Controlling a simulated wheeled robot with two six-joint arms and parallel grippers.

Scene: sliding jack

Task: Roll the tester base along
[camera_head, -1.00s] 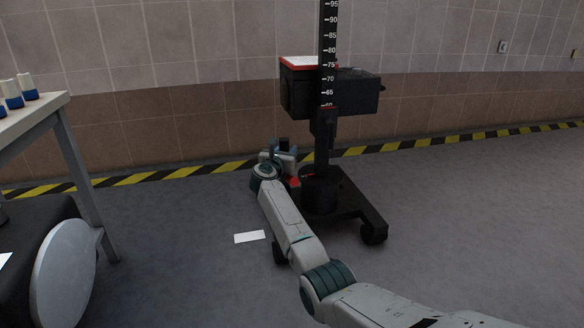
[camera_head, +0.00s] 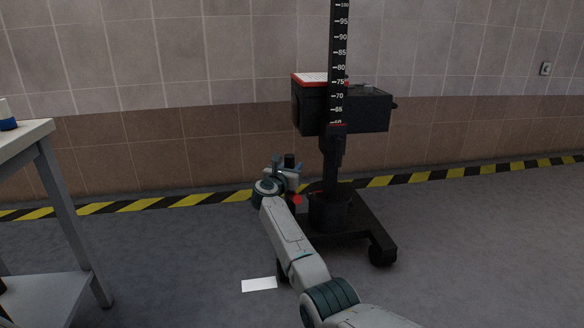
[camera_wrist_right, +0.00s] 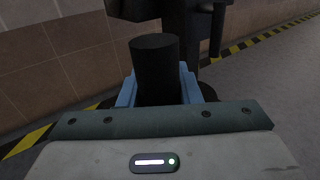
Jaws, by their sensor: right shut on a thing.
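The tester base (camera_head: 345,214) is a dark wheeled stand on the grey floor, with a black caster at its front right. A scaled column (camera_head: 338,62) rises from it and carries a black box-shaped head (camera_head: 350,110) with a red-edged top. My right gripper (camera_head: 285,167) is at the left side of the base, shut on a black upright handle (camera_head: 290,160). In the right wrist view the handle (camera_wrist_right: 155,70) stands between the two blue fingers (camera_wrist_right: 160,92). My arm hides part of the base's front left. My left gripper is out of view.
A white card (camera_head: 259,285) lies on the floor in front of the base. A grey table (camera_head: 62,210) stands at the left. The tiled wall and a yellow-black floor stripe (camera_head: 150,202) run behind. The floor to the right is clear.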

